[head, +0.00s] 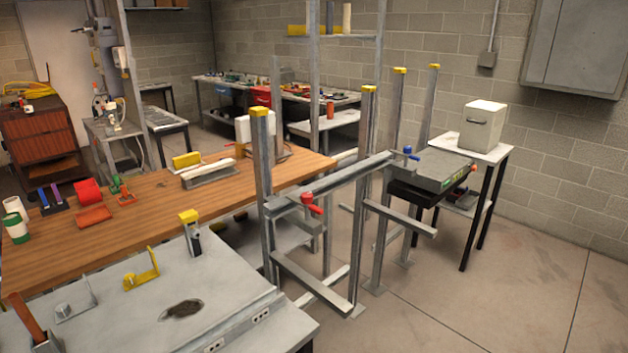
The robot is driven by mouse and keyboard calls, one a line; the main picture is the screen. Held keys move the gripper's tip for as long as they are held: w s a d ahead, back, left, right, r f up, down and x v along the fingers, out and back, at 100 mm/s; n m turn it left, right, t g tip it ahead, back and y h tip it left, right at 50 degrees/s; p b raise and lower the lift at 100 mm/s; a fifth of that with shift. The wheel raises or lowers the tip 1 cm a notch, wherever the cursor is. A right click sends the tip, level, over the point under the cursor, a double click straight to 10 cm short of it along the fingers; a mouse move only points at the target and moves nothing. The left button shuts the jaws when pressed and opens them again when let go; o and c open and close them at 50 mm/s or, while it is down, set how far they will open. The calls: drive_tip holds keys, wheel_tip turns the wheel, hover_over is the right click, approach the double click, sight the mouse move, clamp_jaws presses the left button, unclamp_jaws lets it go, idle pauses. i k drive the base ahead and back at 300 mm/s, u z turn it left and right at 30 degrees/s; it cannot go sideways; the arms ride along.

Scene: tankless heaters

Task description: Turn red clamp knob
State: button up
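The red clamp knob (307,199) sits near the left end of a grey metal crossbar (340,181), beside a yellow-capped steel upright (262,165). A red handle sticks out to the right below its top. A similar blue knob (407,150) sits at the far right end of the same bar. My gripper is not in view, so its position and state do not show.
A grey metal table (225,285) fills the front left. A wooden workbench (150,215) with tools lies behind it. Low side rails (312,283) and yellow-capped posts surround the bar. A white-topped stand (490,150) is at right. Floor at front right is clear.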

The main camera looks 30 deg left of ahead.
sight(307, 198)
drive_tip(key=u, duration=0.35)
drive_tip(key=i, duration=0.8)
drive_tip(key=u, duration=0.65)
